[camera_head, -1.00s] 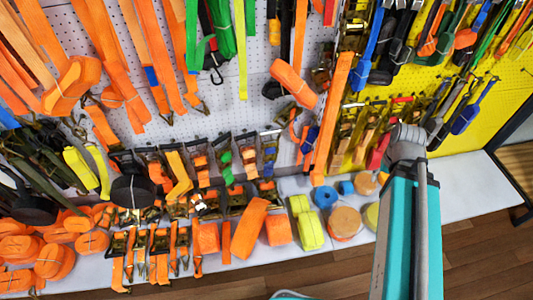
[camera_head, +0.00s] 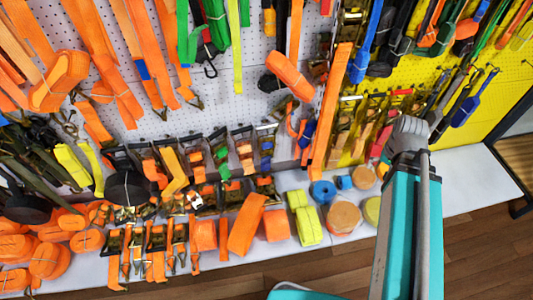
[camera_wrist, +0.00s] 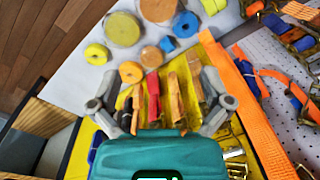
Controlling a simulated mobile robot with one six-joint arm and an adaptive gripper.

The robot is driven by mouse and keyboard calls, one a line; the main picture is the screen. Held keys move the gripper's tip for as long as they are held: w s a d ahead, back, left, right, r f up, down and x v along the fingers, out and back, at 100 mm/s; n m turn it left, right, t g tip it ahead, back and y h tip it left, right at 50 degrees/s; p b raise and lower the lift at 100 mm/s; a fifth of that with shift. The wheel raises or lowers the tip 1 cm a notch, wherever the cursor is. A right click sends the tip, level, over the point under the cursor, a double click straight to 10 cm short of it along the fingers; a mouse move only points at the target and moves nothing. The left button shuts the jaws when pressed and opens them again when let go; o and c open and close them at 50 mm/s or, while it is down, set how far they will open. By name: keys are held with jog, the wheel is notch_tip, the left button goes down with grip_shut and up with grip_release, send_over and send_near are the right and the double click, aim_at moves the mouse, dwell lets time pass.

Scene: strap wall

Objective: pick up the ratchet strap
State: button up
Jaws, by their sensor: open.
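Many ratchet straps show, and I cannot tell which one is meant. A row of them with metal buckles and orange webbing (camera_head: 155,240) hangs along the shelf's front. More buckles stand behind on the shelf. In the wrist view, red (camera_wrist: 153,96), orange and yellow straps lie in the gap between my fingers, apparently beyond them. My gripper (camera_wrist: 160,103) is open, fingers wide apart, with nothing visibly held. In the head view only its grey back (camera_head: 408,135) shows, at the right in front of the yellow panel; its fingertips are hidden.
The white shelf (camera_head: 455,180) is bare at its right end. Orange rolls (camera_head: 50,258), yellow rolls (camera_head: 308,226) and a blue roll (camera_head: 322,193) crowd the rest. A long orange strap (camera_head: 332,110) hangs left of my arm. Wooden floor lies in front.

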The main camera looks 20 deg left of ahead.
aim_at(270, 145)
jog(key=w+a+f+m+y+b, duration=0.5)
jog(key=w+a+f+b, duration=0.3)
jog(key=a+f+b, duration=0.3)
jog(key=w+a+f+m+y+b, duration=0.5)
jog(key=w+a+f+m+b, duration=0.3)
jog(key=a+f+b, duration=0.4)
jog(key=a+b, duration=0.4)
jog(key=b, duration=0.3)
jog(key=shift+w+a+m, duration=0.15)
jog(key=shift+a+m, duration=0.1)
jog(key=shift+m, duration=0.05)
jog(key=shift+a, duration=0.1)
jog(key=a, duration=0.9)
jog(key=shift+a, duration=0.2)
jog(key=shift+f, duration=0.1)
jog(key=shift+a+f+b, duration=0.3)
jog(key=shift+a, duration=0.5)
jog(key=shift+a+f+b, duration=0.25)
jog(key=shift+a+b, duration=0.1)
jog(key=shift+a, duration=0.45)
jog(key=shift+a+f+b, duration=0.3)
jog(key=shift+a, duration=0.5)
